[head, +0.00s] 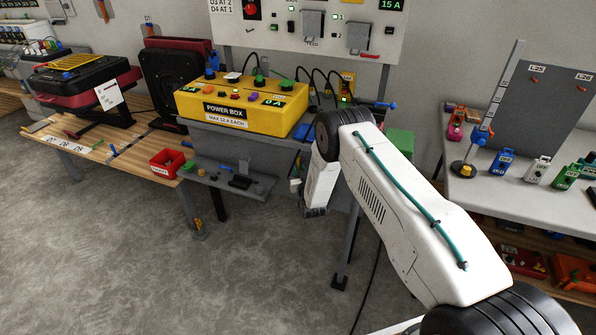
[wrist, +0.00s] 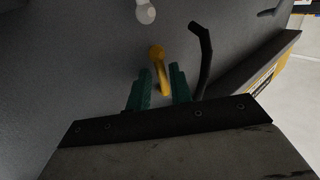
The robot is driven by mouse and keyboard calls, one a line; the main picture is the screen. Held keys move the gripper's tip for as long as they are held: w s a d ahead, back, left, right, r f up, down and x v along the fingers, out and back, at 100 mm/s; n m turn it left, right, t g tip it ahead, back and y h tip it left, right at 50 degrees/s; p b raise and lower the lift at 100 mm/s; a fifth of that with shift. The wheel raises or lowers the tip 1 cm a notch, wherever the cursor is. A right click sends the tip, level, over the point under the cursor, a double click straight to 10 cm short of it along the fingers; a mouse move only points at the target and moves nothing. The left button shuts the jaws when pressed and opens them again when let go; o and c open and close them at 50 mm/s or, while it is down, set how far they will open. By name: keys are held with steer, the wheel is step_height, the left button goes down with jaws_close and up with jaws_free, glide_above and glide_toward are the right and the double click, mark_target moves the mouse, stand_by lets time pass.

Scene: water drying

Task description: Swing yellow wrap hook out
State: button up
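The yellow wrap hook (wrist: 157,57) stands out from a dark grey panel (wrist: 75,60) in the wrist view. Its rounded end is at the top, and its stem runs down between the green fingers of my gripper (wrist: 161,70). The fingers are apart, one on each side of the hook. A narrow gap shows at the left finger; whether the right one touches the hook I cannot tell. In the head view my arm hides the hook, and my fingers cannot be made out there.
A black bent bar (wrist: 203,55) stands just right of the fingers, and a pale round knob (wrist: 145,12) is above the hook. In the head view, a yellow power box (head: 235,105) sits on the grey stand, with a wooden bench (head: 140,160) left and a white table (head: 500,200) right.

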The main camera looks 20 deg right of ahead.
steer(key=shift+c, duration=0.3)
jaws_close()
steer(key=shift+w, duration=0.1)
steer(key=shift+a, duration=0.1)
